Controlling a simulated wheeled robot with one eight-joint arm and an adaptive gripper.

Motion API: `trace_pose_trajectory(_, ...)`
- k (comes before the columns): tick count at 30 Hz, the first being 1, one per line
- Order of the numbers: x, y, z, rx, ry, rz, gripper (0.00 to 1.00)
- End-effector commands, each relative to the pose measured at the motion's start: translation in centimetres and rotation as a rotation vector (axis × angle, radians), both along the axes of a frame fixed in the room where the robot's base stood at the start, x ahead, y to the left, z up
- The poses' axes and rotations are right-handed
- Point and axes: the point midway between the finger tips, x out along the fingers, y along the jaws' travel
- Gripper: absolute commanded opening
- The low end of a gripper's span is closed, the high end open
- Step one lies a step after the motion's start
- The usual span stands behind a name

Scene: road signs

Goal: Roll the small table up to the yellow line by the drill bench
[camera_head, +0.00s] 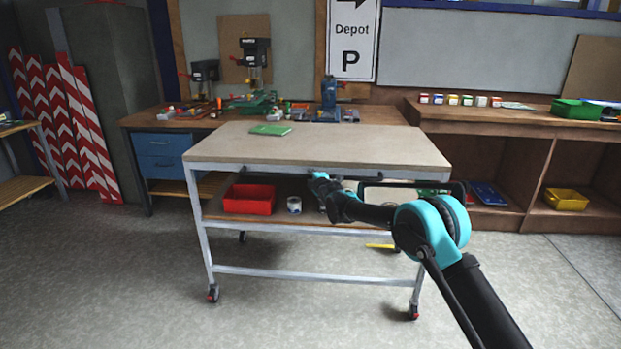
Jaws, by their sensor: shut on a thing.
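The small table (320,143) stands in the middle, a grey-topped trolley with a pale metal frame and castors. A green book-like item (270,129) lies on its top. Its lower shelf holds a red bin (248,199) and a small can (294,205). My gripper (319,177) is at the table's front edge, shut on the dark handle (285,173) under the top; its fingertips are small and partly hidden. The drill bench (180,119), with drill presses and blue drawers, stands directly behind. A short piece of the yellow line (381,246) shows on the floor beneath the table.
A wooden shelf bench (480,115) with a yellow bin (566,199) stands at the right. Red-and-white striped boards (75,130) lean at the left, near another table (22,185). The grey floor in front and to both sides is clear.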

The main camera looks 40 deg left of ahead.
Motion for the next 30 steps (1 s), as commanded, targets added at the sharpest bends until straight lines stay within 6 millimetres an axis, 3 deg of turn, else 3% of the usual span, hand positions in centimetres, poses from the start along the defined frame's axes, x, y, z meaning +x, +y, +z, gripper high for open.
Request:
trace_pose_trajectory(11,0.64,-0.38,0.09,0.0,-0.001,-0.006,0.0)
trace_pose_trajectory(12,0.64,-0.38,0.09,0.0,-0.001,-0.007,0.2)
trace_pose_trajectory(17,0.4,-0.24,0.05,0.0,-0.001,-0.004,0.39)
trace_pose_trajectory(30,-0.26,-0.66,0.15,0.0,0.0,-0.001,0.39)
